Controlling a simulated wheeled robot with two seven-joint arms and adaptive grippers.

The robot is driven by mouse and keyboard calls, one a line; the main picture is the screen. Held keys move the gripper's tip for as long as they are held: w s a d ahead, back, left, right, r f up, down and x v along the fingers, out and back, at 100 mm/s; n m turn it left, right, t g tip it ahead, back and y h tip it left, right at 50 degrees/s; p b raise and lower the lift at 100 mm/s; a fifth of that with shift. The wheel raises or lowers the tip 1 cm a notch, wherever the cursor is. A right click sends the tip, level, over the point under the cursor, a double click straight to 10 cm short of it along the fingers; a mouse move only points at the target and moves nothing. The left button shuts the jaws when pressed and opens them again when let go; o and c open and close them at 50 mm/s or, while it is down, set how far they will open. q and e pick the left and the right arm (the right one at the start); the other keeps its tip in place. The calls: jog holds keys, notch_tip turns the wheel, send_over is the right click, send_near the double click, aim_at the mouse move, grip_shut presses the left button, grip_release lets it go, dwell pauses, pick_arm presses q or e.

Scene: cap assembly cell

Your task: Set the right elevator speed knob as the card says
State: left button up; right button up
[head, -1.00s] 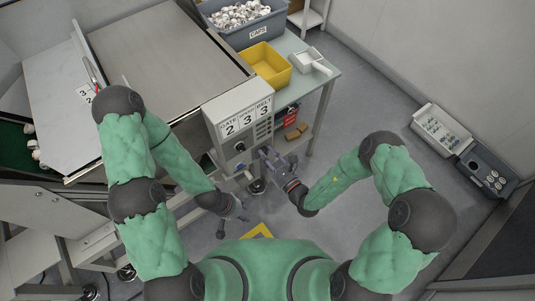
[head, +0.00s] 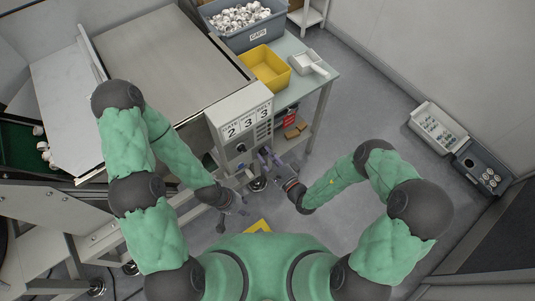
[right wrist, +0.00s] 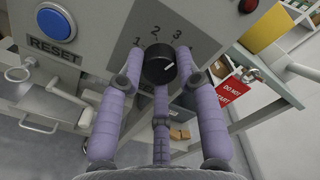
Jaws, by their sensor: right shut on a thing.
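The black knob (right wrist: 158,68) with a white pointer mark sits on the grey panel (right wrist: 100,20), below the printed numbers 1, 2 and 3. The mark lies on the knob's right side; I cannot tell exactly which number it meets. My right gripper (right wrist: 158,62) is shut on the knob, its purple fingers around it. In the head view the right gripper (head: 263,158) is at the panel's lower right. The number cards (head: 246,121) on the control box read 2, 3 and 3, the first under GATE. My left gripper (head: 236,208) hangs apart from the panel, fingers spread and empty.
A blue RESET button (right wrist: 55,18) is left of the knob. A red tag (right wrist: 232,88) hangs to its right. A yellow bin (head: 266,68) and a blue-grey caps bin (head: 243,22) stand on the table behind.

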jog(key=shift+r+n+p, duration=0.1)
jog(key=shift+n+p, duration=0.2)
jog(key=shift+n, duration=1)
jog(key=o, duration=1.1)
jog(key=shift+a, duration=0.1)
jog(key=shift+o, duration=0.2)
jog(key=v, duration=1.2)
